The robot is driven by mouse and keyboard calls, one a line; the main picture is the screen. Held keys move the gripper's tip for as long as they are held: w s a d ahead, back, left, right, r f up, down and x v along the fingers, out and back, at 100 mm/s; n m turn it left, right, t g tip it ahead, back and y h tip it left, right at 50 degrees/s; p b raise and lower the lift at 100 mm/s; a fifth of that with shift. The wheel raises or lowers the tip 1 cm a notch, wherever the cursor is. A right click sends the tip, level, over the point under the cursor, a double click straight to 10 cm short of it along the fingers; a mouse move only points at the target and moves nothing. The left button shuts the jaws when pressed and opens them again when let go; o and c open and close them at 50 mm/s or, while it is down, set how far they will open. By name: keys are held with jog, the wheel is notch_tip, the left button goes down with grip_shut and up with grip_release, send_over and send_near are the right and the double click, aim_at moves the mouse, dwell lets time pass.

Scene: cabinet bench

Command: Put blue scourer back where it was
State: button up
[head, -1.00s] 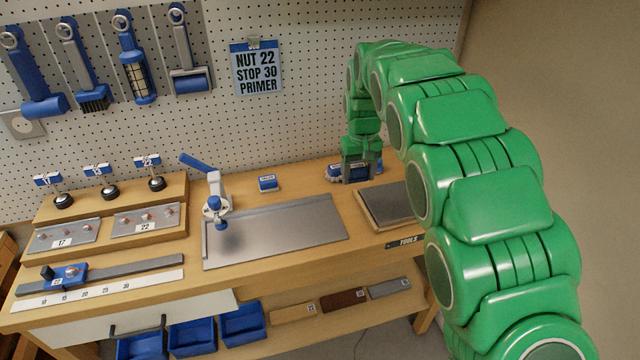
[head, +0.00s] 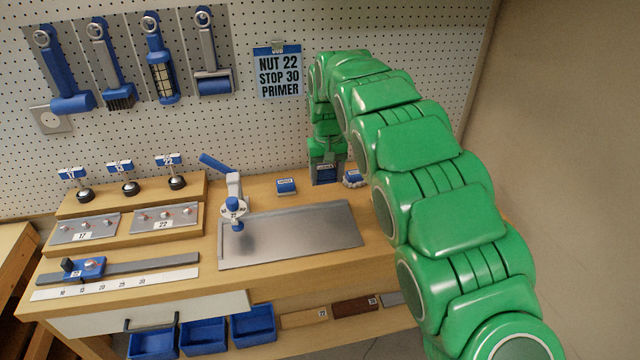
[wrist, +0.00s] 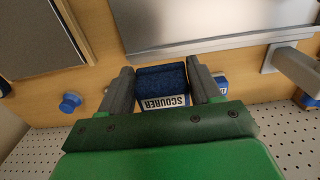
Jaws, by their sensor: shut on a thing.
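My gripper (head: 327,174) is at the back of the bench, close to the pegboard, with its fingers pointing down. In the wrist view, it (wrist: 163,88) is shut on the blue scourer (wrist: 162,78), a dark blue block with a white band reading SCOURER. In the head view, only a small blue part of the scourer (head: 326,175) shows between the fingers. I cannot tell whether it touches the bench top.
A small blue labelled block (head: 286,187) stands just left of my gripper. A metal plate (head: 290,235) lies in front. A white stand with blue lever (head: 233,190) is farther left.

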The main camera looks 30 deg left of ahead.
jog(key=shift+w+a+f, duration=1.15)
jog(key=shift+w+a, duration=0.55)
jog(key=shift+w, duration=0.15)
send_over(320, 192)
jog(key=shift+s+d+f, duration=0.1)
jog(key=shift+f, duration=2.55)
jog(key=shift+w+f, duration=0.2)
jog(key=shift+f, duration=0.1)
jog(key=shift+a+f, duration=0.1)
jog(key=shift+a, duration=0.1)
jog(key=shift+f, duration=1.45)
jog(key=shift+f, duration=0.1)
jog(key=o, duration=1)
